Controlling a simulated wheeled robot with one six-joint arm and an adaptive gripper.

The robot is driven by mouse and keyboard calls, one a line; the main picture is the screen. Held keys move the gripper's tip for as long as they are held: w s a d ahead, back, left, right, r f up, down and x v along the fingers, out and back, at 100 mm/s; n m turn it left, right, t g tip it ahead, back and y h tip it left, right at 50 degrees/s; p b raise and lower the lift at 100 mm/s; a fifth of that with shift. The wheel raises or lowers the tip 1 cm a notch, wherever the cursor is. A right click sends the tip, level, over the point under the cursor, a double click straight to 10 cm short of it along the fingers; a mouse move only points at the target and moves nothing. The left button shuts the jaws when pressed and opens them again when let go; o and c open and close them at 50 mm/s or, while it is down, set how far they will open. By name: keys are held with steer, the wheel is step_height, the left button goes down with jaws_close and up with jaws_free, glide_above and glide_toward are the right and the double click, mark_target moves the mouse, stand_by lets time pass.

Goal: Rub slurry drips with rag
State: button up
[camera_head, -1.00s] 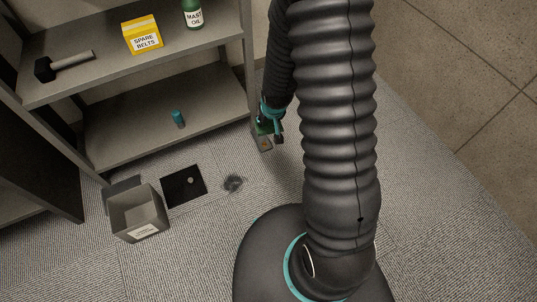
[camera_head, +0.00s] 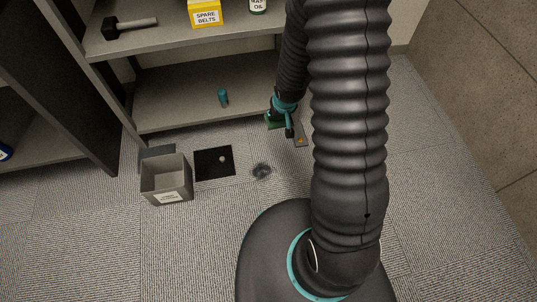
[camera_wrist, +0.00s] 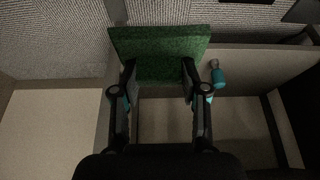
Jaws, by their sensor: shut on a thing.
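My gripper (camera_wrist: 158,68) is shut on a flat, fuzzy green piece, which I take for the rag (camera_wrist: 160,40). The rag juts beyond both fingertips in the wrist view. In the head view the rag (camera_head: 274,122) shows small beside my arm, above the floor and near the lower shelf's front right end. A dark grey smear, the likely slurry drips (camera_head: 262,171), lies on the carpet lower left of my gripper. The rag looks apart from it.
A black mat (camera_head: 214,163) with a small pale spot lies left of the smear. A labelled grey bin (camera_head: 166,182) stands further left. The lower shelf (camera_head: 170,108) holds a teal item (camera_head: 223,97). A grey plate (camera_head: 301,140) with an orange mark is beside my gripper.

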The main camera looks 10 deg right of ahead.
steer(key=f+n+y+b, duration=0.1)
steer(key=f+n, duration=0.3)
steer(key=f, duration=0.5)
steer(key=s+f+n+g+y+b, duration=0.1)
steer(key=f+n+b, duration=0.3)
steer(key=f, duration=0.6)
steer(key=f+n+g+y+b, duration=0.1)
steer(key=f+n+y+b, duration=0.1)
steer(key=f, duration=0.8)
steer(key=shift+s+f+n+b, duration=0.2)
steer(key=shift+n+b, duration=0.15)
steer(key=shift+n, duration=0.55)
steer(key=shift+f+b, duration=0.75)
steer(key=shift+f, duration=0.25)
steer(key=shift+a, duration=0.15)
